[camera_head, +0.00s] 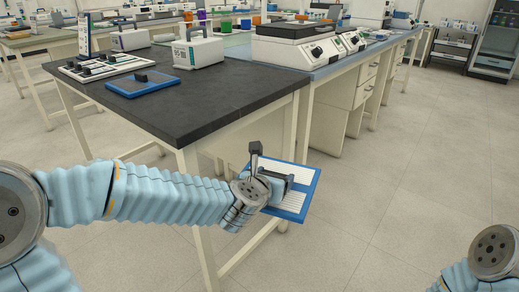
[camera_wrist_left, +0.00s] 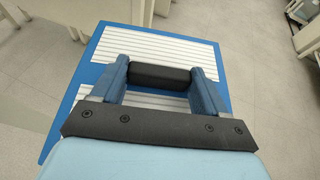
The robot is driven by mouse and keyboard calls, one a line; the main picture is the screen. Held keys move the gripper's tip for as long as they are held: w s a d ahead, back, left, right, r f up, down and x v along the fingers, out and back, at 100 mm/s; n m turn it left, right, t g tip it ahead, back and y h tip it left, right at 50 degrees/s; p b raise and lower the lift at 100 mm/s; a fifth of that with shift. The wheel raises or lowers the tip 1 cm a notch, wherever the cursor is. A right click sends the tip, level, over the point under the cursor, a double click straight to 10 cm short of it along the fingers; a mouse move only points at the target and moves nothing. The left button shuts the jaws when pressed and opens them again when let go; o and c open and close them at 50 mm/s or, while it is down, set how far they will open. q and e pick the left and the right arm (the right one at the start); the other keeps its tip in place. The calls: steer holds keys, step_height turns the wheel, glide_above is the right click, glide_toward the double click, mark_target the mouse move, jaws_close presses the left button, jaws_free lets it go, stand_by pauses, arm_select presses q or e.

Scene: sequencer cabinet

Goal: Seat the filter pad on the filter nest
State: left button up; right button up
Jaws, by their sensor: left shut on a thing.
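The filter pad (camera_head: 298,200) is a flat blue-framed plate with white ribs and a black handle. My left gripper (camera_head: 275,185) is shut on that handle and holds the pad in the air, tilted, beside the front right corner of the dark bench. In the left wrist view, the two blue fingers of the left gripper (camera_wrist_left: 160,78) press on the ends of the black handle, and the ribbed pad (camera_wrist_left: 205,50) spreads beneath. I cannot pick out the filter nest for certain. My right gripper is out of view; only a part of that arm shows at bottom right.
The dark bench (camera_head: 190,120) carries a blue plate with a black knob (camera_head: 143,83), a white panel with several black parts (camera_head: 105,67) and a white handled box (camera_head: 198,52). A white instrument (camera_head: 295,45) stands on the bench behind. The floor at right is clear.

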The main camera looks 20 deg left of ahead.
arm_select(q)
steer(key=w+d+f, duration=0.3)
steer(key=f, duration=0.2)
steer(key=w+d+f+y, duration=0.1)
steer(key=w+d+f, duration=0.1)
steer(key=d+f, duration=0.2)
steer(key=shift+w+f+n, duration=0.4)
steer(key=shift+f, duration=0.75)
